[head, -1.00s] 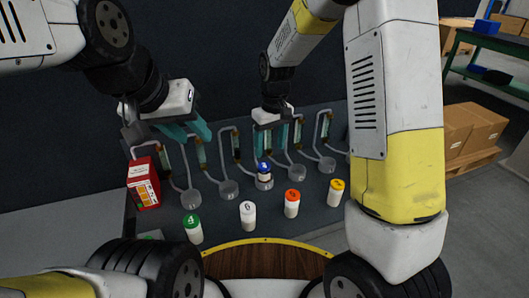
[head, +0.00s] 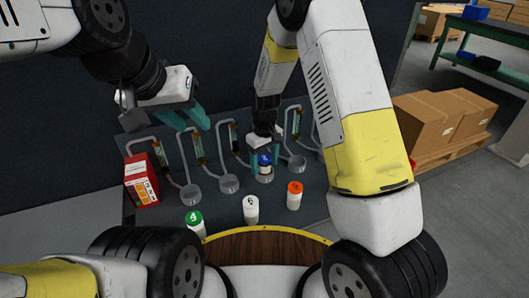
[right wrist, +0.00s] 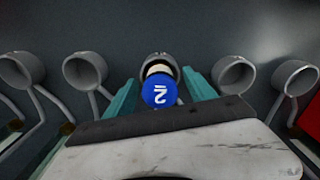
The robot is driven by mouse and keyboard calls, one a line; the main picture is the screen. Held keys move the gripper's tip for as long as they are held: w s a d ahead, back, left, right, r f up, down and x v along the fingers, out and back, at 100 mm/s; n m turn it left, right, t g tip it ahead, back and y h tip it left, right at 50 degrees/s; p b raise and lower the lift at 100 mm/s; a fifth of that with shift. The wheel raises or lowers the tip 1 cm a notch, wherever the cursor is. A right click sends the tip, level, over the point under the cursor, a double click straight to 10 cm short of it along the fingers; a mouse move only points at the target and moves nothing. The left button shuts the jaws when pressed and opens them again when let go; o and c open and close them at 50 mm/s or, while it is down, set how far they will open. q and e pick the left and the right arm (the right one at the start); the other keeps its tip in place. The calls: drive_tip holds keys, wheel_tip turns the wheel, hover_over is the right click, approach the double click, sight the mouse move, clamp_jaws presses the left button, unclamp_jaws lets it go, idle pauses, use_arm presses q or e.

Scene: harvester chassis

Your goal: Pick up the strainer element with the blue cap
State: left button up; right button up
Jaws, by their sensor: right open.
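The strainer element with the blue cap (head: 265,161) stands upright in one of the grey cup holders on the dark panel. Its cap shows a "2" in the right wrist view (right wrist: 161,92). My right gripper (head: 264,148) is open, and its teal fingers stand on either side of the blue-capped element. In the right wrist view the fingers (right wrist: 160,95) flank the cap with a gap visible on each side. My left gripper (head: 192,118) is to the left, above the panel and away from the element. Its teal fingers are apart and nothing shows between them.
Elements with green (head: 195,222), white (head: 251,209) and orange (head: 295,195) caps stand nearer me. A red box (head: 141,180) stands at the left. Empty grey cups (head: 229,184) with bent tubes flank the blue-capped element. Cardboard boxes (head: 432,127) lie on a pallet at right.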

drive_tip(key=shift+c, duration=0.4)
clamp_jaws()
drive_tip(key=shift+r, duration=0.15)
wheel_tip(320, 180, up, 15)
idle(0.6)
